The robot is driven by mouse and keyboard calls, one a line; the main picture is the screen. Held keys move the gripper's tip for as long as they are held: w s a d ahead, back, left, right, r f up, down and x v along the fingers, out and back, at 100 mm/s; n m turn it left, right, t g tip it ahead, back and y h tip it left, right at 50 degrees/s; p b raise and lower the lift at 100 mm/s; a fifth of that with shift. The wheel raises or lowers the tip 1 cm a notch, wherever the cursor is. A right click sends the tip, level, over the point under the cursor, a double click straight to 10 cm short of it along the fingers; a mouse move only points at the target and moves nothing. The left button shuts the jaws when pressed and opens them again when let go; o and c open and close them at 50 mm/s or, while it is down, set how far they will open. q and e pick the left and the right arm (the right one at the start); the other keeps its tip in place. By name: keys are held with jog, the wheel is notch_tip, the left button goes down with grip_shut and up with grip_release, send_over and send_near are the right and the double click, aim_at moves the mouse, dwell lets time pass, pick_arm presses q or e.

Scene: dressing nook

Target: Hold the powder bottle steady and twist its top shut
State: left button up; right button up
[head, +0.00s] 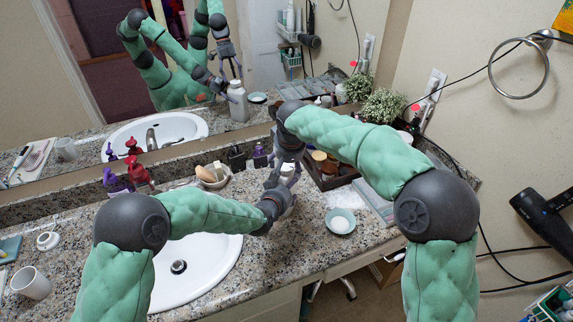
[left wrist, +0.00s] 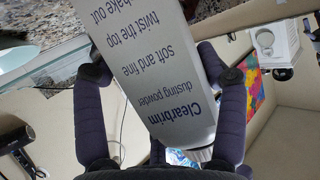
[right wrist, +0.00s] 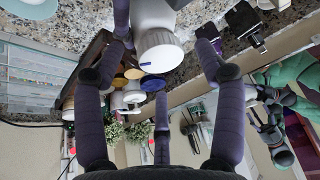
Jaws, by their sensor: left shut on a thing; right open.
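The powder bottle (left wrist: 160,75) is white-grey with the words "Clearbrim dusting powder" on its side. My left gripper (head: 277,187) is shut on its body, with fingers on both sides in the left wrist view. Its white ridged top (right wrist: 160,50) shows in the right wrist view, and an edge of it in the left wrist view (left wrist: 202,154). My right gripper (head: 284,152) is open, its fingers spread around the top with gaps visible. In the head view the grippers hide most of the bottle. I cannot tell how tightly the top sits.
A dark tray of jars (head: 330,182) stands behind my right arm. A small teal dish (head: 340,221) lies on the counter to the right. The white sink (head: 205,265) is below my left forearm. Red and purple bottles (head: 137,172) stand by the mirror. A white cup (head: 31,283) stands at far left.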

jog(key=v, duration=1)
jog(key=shift+s+r, duration=0.1)
pick_arm(q)
jog(key=o, duration=1.5)
jog(key=shift+s, duration=0.1)
